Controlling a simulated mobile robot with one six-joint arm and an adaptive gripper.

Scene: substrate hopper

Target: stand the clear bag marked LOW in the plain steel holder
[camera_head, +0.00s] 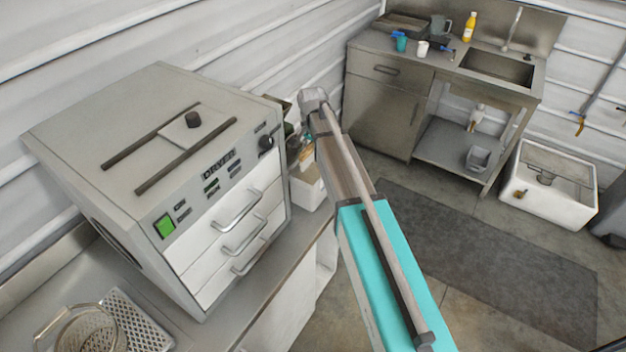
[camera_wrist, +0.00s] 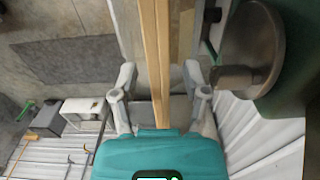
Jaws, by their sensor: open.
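My gripper shows in the wrist view (camera_wrist: 160,78), with its two fingers spread apart. Pale wooden-looking strips (camera_wrist: 154,45) run through the view between the fingers; I cannot tell how far off they are or whether anything touches them. In the head view my arm reaches away past the right side of the dryer, and the gripper cannot be made out clearly there. I cannot make out a clear bag marked LOW or a plain steel holder in either view.
The dryer (camera_head: 218,158) stands on the left bench, with a grater (camera_head: 135,322) in front. A white box (camera_head: 307,190) sits beyond it. The sink counter (camera_head: 442,62) holds cups and a yellow bottle (camera_head: 469,27). A rounded grey object (camera_wrist: 262,45) is close on the wrist view's right.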

